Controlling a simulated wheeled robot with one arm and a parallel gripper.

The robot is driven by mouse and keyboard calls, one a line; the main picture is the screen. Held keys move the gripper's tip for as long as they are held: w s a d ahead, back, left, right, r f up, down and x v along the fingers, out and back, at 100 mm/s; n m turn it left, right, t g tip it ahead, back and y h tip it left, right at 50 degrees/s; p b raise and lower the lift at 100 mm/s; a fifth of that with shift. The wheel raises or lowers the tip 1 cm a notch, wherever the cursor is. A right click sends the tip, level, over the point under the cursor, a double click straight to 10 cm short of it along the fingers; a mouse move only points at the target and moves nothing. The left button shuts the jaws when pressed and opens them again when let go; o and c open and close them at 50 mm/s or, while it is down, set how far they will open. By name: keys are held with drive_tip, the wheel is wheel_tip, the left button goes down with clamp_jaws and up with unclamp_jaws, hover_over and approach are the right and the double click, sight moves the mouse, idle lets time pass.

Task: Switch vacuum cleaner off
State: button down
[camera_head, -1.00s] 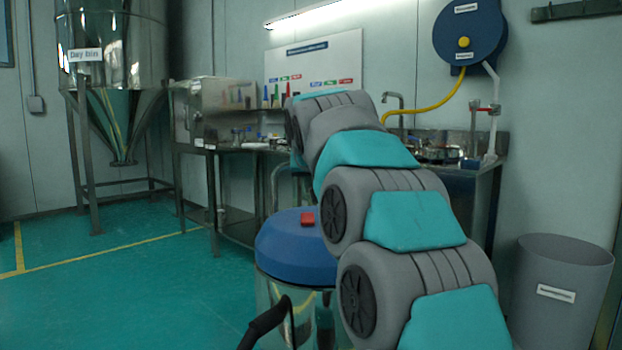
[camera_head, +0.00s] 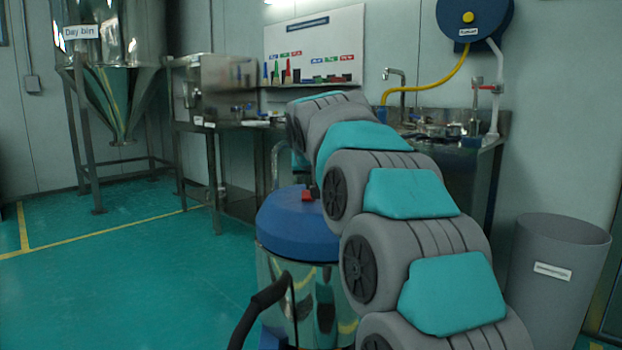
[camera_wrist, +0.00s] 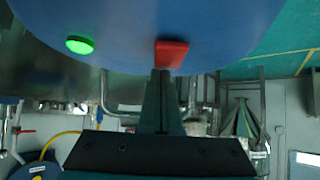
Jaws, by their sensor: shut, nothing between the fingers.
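The vacuum cleaner (camera_head: 295,225) has a blue lid on a shiny metal drum and stands left of my arm in the head view. A red switch (camera_head: 306,195) sits on its lid. The wrist view shows the blue lid (camera_wrist: 200,20), the red switch (camera_wrist: 172,53) and a lit green round light (camera_wrist: 79,45) to its left. My gripper (camera_wrist: 161,74) is shut and empty, with its fingertips right at the near edge of the red switch. I cannot tell whether they touch it. In the head view my arm hides most of the gripper.
A black hose (camera_head: 262,300) rises at the vacuum's front left. A grey bin (camera_head: 560,275) stands at the right. A metal bench with a sink and a yellow hose (camera_head: 430,84) is behind. The green floor (camera_head: 120,270) at the left is clear.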

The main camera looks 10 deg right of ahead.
drive_tip(key=shift+w+f, duration=0.1)
drive_tip(key=shift+s, duration=0.2)
drive_tip(key=shift+s+a+b, duration=0.1)
drive_tip(key=shift+s+b, duration=0.4)
drive_tip(key=shift+s, duration=0.2)
drive_tip(key=r+p, duration=0.2)
drive_tip(key=r, duration=0.1)
drive_tip(key=r+p, duration=0.1)
drive_tip(key=r, duration=0.1)
drive_tip(key=shift+w+r, duration=0.15)
drive_tip(key=shift+w, duration=0.1)
drive_tip(key=w+r+v, duration=0.1)
drive_tip(key=v, duration=0.8)
